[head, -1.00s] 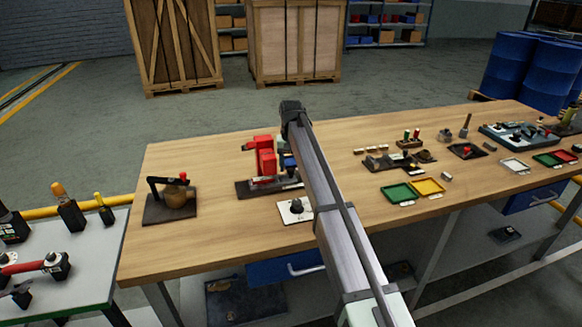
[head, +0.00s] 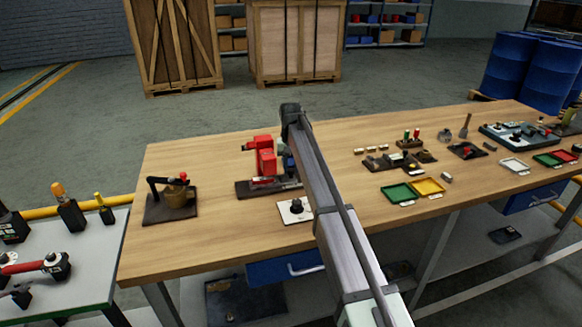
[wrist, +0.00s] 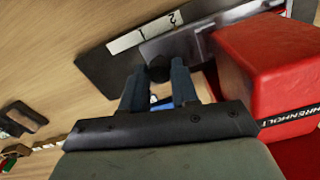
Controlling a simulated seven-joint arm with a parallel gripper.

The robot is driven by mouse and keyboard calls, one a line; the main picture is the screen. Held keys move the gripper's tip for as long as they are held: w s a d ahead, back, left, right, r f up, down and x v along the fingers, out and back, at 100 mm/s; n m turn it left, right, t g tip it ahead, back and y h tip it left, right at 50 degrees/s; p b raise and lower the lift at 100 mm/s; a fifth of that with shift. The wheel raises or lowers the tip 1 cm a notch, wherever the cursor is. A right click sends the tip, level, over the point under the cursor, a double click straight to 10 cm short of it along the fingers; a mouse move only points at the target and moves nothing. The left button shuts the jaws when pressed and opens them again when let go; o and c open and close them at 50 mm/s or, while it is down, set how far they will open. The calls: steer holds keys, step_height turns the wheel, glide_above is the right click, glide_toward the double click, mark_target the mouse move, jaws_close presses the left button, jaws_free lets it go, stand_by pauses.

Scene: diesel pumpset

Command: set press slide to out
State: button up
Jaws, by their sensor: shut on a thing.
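The red press (head: 265,158) stands on a dark base (head: 247,189) left of the middle of the workbench. In the head view the fingers (head: 289,164) show at the right of the press, partly hidden by my arm. The knob itself is hidden there.
A white plate with a black knob (head: 296,208) lies in front of the press. A dark fixture with a brown cup (head: 177,197) stands to the left. Green (head: 399,194) and yellow (head: 428,187) trays lie to the right. The bench front left is clear.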

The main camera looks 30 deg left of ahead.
jaws_close()
steer(key=w+d, duration=0.7)
steer(key=shift+w+d, duration=0.2)
steer(key=shift+w, duration=0.05)
steer(key=o, duration=0.9)
jaws_free()
steer(key=shift+o, duration=0.5)
steer(key=shift+r, duration=0.1)
steer(key=shift+r, duration=0.25)
step_height(320, 180, up, 13)
